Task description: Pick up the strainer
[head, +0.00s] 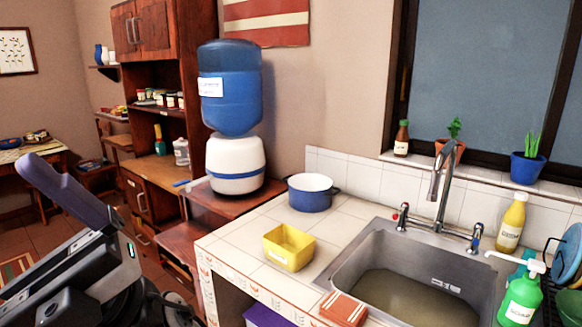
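I cannot make out a strainer for certain in the head view. A small blue handle-like thing (183,183) sticks out at the left edge of the dispenser's stand; what it belongs to is hidden or too small to tell. A blue pot (310,198) with a white inside stands on the tiled counter. My arm (85,280) fills the lower left, with a dark purple-grey part pointing up and left. My gripper's fingertips cannot be told apart there, and I see nothing held.
A yellow square container (289,255) sits near the counter's front edge, beside the sink (420,250). A folded red cloth (343,309) lies at the sink's front. The tall faucet (441,190), bottles and a dish rack crowd the right. A water dispenser (232,115) stands left of the counter.

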